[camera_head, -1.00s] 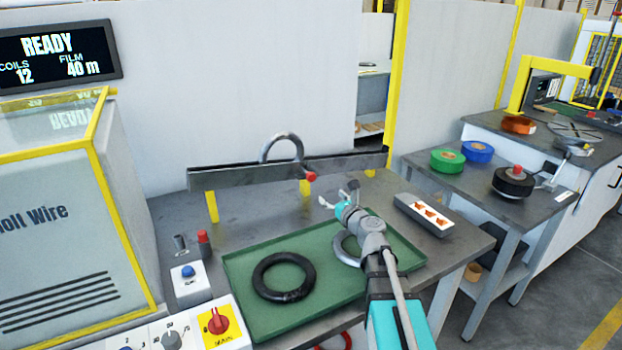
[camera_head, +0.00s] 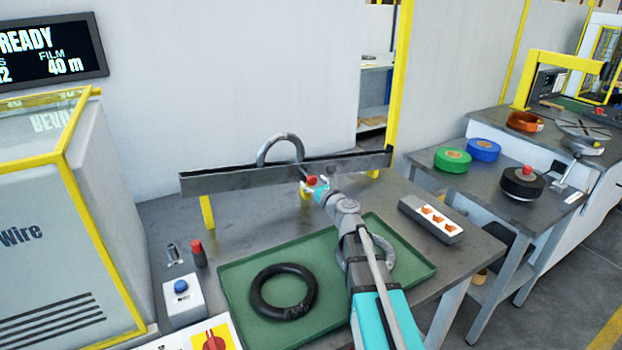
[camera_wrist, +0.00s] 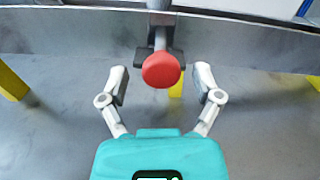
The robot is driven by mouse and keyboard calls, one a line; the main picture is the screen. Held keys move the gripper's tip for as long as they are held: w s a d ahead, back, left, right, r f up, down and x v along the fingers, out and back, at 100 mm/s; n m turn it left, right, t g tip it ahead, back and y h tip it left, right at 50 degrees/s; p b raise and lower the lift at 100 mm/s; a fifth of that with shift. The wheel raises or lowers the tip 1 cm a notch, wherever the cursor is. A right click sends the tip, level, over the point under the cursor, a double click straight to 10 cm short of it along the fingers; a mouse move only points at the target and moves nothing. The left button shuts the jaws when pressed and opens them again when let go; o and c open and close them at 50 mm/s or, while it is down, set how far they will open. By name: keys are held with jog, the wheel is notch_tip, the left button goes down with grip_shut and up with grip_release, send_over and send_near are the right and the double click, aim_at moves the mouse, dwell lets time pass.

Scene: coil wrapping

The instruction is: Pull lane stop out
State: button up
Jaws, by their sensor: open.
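The lane stop shows as a red knob (camera_head: 311,181) on the front of the grey lane rail (camera_head: 235,182). In the wrist view the red knob (camera_wrist: 161,70) sits on a short grey stem that runs to the rail. My gripper (camera_wrist: 161,82) is open, with one finger on each side of the knob and a gap on both sides. In the head view my gripper (camera_head: 316,186) is right at the knob and partly hides it. A grey coil ring (camera_head: 280,150) stands upright in the lane behind the rail.
A green tray (camera_head: 228,290) holds a black ring (camera_head: 283,292) and a grey ring (camera_head: 380,262), partly behind my arm. A grey box with orange parts (camera_head: 432,219) lies at right. A blue-button box (camera_head: 182,300) and red-topped item (camera_head: 198,252) stand at left.

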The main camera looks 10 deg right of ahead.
jog(key=shift+w+a, duration=0.1)
jog(key=shift+w, duration=0.35)
grip_shut()
